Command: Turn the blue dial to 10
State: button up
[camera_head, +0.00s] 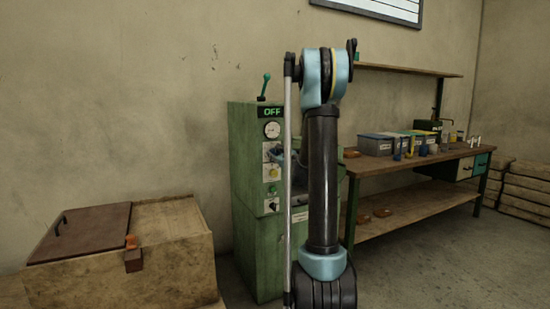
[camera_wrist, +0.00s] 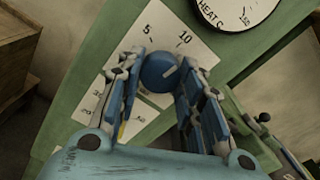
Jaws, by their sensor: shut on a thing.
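The blue dial (camera_wrist: 154,72) sits on a white scale plate (camera_wrist: 172,30) with printed marks 5 and 10 in the wrist view. A short white line on the dial points up and right, on the side of the 10; whether it lines up exactly is hard to tell. My gripper (camera_wrist: 160,70) has one blue-padded finger on each side of the dial and is shut on it. Lower scale marks are partly hidden by the left finger. In the head view, my arm hides most of the dial area on the green machine (camera_head: 246,190).
A round gauge (camera_wrist: 236,8) marked HEAT is just above the dial. The machine has an OFF display (camera_head: 272,112) and a green-knobbed lever (camera_head: 265,86). A wooden box (camera_head: 170,265) stands left; a workbench (camera_head: 415,168) with containers stands right.

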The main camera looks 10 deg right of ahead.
jog(key=shift+s+a, duration=0.1)
dwell(0.3)
jog(key=o, duration=1.1)
jog(key=shift+c, duration=0.2)
jog(key=v, duration=1.1)
jog(key=shift+s, duration=0.35)
